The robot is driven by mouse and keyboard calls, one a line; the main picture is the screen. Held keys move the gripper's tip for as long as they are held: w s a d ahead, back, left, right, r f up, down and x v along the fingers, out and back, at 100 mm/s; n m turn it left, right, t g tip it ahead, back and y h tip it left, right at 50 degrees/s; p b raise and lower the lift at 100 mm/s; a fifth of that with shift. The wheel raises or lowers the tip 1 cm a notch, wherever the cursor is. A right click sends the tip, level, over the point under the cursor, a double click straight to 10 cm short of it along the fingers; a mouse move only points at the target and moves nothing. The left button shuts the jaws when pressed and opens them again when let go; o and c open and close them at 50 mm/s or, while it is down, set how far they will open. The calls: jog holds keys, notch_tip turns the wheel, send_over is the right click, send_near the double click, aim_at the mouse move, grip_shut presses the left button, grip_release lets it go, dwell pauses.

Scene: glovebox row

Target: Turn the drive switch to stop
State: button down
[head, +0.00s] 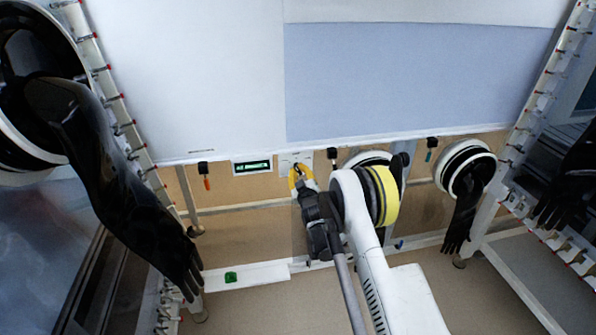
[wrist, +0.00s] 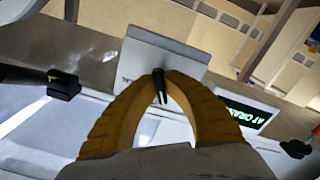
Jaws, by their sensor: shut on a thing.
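The drive switch is a small black lever (wrist: 160,85) on a pale plate (wrist: 150,58) in the wrist view. In the head view the plate (head: 288,158) sits at the bottom edge of the white panel, and the lever is hidden behind my gripper. My gripper (head: 298,176) has yellow fingers and reaches up to the plate. In the wrist view its fingertips (wrist: 160,78) close around the lever from both sides. The plate's lettering is mostly covered by the fingers, so I cannot read which position the lever is in.
A display with green lettering (head: 252,167) is beside the plate; it also shows in the wrist view (wrist: 245,112). Small hanging switches (head: 205,172) are along the panel's lower edge. Black gloves hang from round ports at left (head: 110,170) and right (head: 466,195). A green object (head: 231,277) lies on the white ledge below.

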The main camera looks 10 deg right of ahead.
dwell(0.3)
jog(key=c, duration=1.5)
grip_release()
jog(key=s, duration=0.7)
jog(key=shift+s, duration=0.25)
jog(key=shift+r, duration=0.1)
